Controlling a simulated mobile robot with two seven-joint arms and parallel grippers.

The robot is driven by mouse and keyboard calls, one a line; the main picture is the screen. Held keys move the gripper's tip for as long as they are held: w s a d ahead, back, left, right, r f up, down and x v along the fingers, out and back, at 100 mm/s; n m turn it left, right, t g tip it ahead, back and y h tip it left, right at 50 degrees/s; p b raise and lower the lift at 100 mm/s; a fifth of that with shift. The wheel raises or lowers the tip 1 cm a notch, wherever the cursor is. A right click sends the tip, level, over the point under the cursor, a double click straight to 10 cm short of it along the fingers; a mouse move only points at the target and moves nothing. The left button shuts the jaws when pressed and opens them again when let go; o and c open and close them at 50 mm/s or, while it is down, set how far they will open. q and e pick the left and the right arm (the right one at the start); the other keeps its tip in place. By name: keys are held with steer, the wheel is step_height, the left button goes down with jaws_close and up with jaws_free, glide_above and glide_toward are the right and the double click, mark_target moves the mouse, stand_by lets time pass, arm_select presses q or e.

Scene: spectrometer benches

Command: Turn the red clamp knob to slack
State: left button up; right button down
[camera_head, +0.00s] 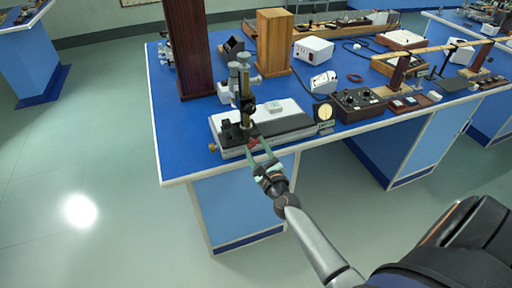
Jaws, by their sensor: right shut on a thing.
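The red clamp knob (253,142) sits low on the front of the spectrometer stand, which has a black base and a grey upright column (242,88). My right gripper (259,149) reaches in from the lower right at the bench's front edge. Its greenish fingers are shut on the red knob and partly hide it. The knob is small here, so its turn angle cannot be read. My left gripper is not in view.
The stand is on a pale plate (285,107) near the front edge of the blue bench (180,150). A tall dark wooden block (188,50) and a lighter wooden box (273,42) stand behind.

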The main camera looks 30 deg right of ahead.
steer(key=n+p, duration=0.3)
steer(key=n, duration=0.9)
steer(key=shift+n, duration=0.4)
stand_by(0.3)
steer(key=shift+c, duration=1.4)
jaws_free()
steer(key=v, duration=1.2)
steer(key=shift+s, duration=0.3)
